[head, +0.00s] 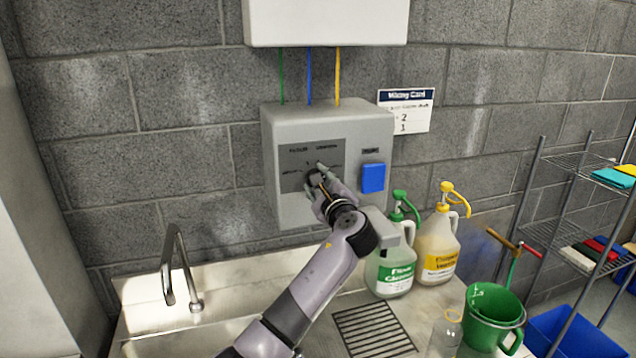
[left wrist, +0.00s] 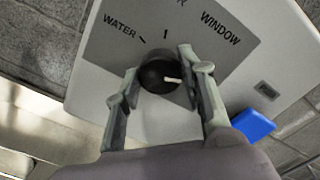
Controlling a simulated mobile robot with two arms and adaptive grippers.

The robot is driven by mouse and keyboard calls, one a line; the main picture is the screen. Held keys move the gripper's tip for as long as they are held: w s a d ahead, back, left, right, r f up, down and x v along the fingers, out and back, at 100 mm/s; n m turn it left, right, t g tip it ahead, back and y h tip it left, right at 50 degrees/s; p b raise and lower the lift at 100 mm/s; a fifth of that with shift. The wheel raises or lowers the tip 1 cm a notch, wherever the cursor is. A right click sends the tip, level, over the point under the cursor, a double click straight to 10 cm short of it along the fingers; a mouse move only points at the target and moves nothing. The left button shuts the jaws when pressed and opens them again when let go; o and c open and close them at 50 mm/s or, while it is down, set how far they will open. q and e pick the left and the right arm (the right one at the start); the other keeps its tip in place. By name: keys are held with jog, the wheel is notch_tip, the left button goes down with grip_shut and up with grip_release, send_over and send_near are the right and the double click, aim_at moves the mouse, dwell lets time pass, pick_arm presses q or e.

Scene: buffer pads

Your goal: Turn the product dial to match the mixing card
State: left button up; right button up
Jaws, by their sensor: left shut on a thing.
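The black product dial (left wrist: 160,77) sits on the grey label panel (left wrist: 112,52) of a wall-mounted dispenser (head: 285,200). My left gripper (head: 316,178) is shut on the dial, one finger on each side; it also shows in the left wrist view (left wrist: 160,78). The dial's white pointer faces right in the wrist view, below the word WINDOW. WATER is at the left; another label is cut off at the top. The mixing card (head: 404,120) hangs on the wall right of the dispenser. It shows a 2 and a 1; its product line is too small to read surely.
A blue button (head: 373,178) is right of the panel. Below stand a green-pump bottle (head: 392,272) and a yellow-pump bottle (head: 437,240). A green bucket (head: 490,318), a drain grate (head: 372,330) and a faucet (head: 170,262) are on the steel counter. Wire shelves (head: 560,215) are at right.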

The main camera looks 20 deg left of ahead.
pick_arm(q)
jog(key=shift+f, duration=0.25)
jog(key=o, duration=1.1)
jog(key=shift+d+r, duration=0.1)
jog(key=shift+r, duration=0.05)
jog(key=shift+o, duration=0.2)
jog(key=v, duration=1.2)
